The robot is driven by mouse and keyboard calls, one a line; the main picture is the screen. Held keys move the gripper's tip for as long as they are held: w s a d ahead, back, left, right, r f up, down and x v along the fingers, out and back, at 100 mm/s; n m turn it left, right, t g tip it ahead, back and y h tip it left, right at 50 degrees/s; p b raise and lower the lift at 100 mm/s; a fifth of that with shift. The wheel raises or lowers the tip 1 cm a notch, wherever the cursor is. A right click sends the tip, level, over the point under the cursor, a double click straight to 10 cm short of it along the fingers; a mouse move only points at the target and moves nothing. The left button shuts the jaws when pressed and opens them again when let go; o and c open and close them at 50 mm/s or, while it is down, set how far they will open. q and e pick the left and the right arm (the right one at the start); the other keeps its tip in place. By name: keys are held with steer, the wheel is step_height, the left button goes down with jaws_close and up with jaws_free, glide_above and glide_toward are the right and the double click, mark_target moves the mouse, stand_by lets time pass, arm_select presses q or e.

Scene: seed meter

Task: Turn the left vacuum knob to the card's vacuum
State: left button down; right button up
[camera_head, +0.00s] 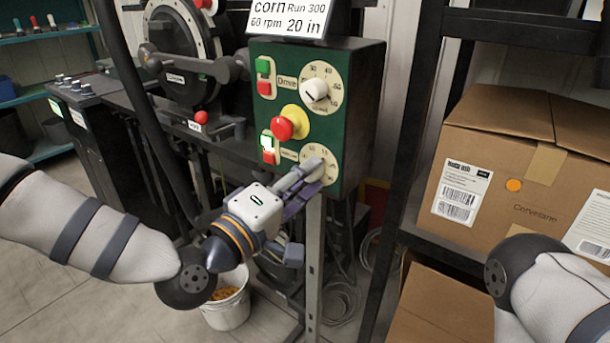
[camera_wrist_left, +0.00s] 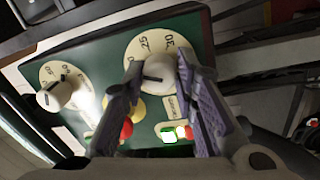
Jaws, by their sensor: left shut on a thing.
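The green control box (camera_head: 350,100) has two round dials. The lower dial (camera_head: 325,156) is partly covered by my left gripper (camera_head: 311,174), whose fingers reach its white knob. In the left wrist view the vacuum knob (camera_wrist_left: 158,73) sits between the fingertips of the left gripper (camera_wrist_left: 160,85), which is shut on it. A dark pointer line shows on the knob, with 25 and 30 legible on the dial around it; the exact reading is unclear. The card (camera_head: 290,18) on top reads corn, Run 300, 60 rpm, 20 in. My right gripper is out of view.
The upper Drive knob (camera_head: 315,90), a red mushroom button (camera_head: 282,128) on yellow, and small green and red buttons share the panel. A shelf with a cardboard box (camera_head: 520,130) stands to the right. A white bucket (camera_head: 228,300) stands below.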

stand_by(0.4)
arm_select(q)
steer(key=c, duration=1.3)
jaws_free()
steer(key=r+v, duration=0.1)
steer(key=v, duration=1.1)
steer(key=shift+f, duration=0.5)
